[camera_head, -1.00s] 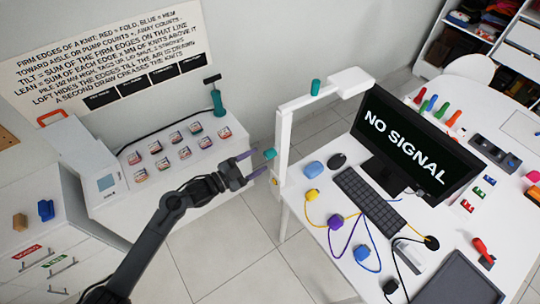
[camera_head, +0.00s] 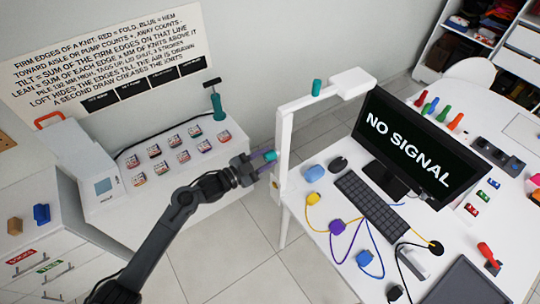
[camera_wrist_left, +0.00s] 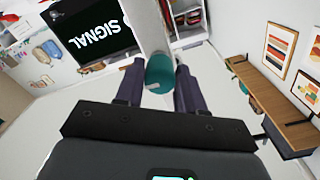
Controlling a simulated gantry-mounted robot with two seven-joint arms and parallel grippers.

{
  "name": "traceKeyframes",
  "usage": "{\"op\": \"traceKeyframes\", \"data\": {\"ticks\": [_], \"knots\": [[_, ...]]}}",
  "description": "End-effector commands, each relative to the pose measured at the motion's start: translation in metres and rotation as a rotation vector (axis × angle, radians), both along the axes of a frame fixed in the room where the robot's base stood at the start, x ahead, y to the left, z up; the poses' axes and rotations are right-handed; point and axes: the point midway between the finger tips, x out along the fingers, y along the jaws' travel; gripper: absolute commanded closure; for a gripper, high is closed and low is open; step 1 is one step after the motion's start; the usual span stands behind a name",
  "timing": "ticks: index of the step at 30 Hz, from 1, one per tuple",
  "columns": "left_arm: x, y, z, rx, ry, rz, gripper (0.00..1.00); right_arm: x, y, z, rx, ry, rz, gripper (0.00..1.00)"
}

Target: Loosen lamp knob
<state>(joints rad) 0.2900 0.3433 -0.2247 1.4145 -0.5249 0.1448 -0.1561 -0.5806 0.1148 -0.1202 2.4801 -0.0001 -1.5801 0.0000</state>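The white lamp (camera_head: 284,130) stands at the left edge of the desk, its post upright and its arm reaching right. A teal knob (camera_head: 270,156) sits on the left side of the post; a second teal knob (camera_head: 317,87) is on top of the arm. My left gripper (camera_head: 267,161) is at the side knob. In the left wrist view the knob (camera_wrist_left: 160,71) lies between the two dark purple fingers, which appear to press on both its sides. The post (camera_wrist_left: 147,28) is just beyond it. My right gripper is in neither view.
The desk holds a monitor (camera_head: 408,140), a keyboard (camera_head: 370,203), a blue lump (camera_head: 314,172) and coloured cables close to the post. A white bench (camera_head: 210,165) with several small labelled boxes and a teal pump (camera_head: 217,104) lies left. Open floor separates them.

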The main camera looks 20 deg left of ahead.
Motion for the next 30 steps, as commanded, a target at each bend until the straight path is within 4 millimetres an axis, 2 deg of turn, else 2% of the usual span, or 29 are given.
{"op": "traceKeyframes", "data": {"ticks": [1, 6, 14, 30], "knots": [[0.000, 0.000, 0.000, 0.000, 0.000, 0.000, 0.70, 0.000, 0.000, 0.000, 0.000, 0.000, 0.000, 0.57], [0.000, 0.000, 0.000, 0.000, 0.000, 0.000, 0.96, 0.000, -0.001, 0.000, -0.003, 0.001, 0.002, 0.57], [0.000, 0.000, 0.002, -0.036, 0.031, 0.000, 0.97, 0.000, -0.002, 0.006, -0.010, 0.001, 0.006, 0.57], [0.000, 0.000, 0.002, -0.291, 0.245, 0.001, 0.97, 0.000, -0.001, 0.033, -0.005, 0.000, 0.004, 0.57]]}}
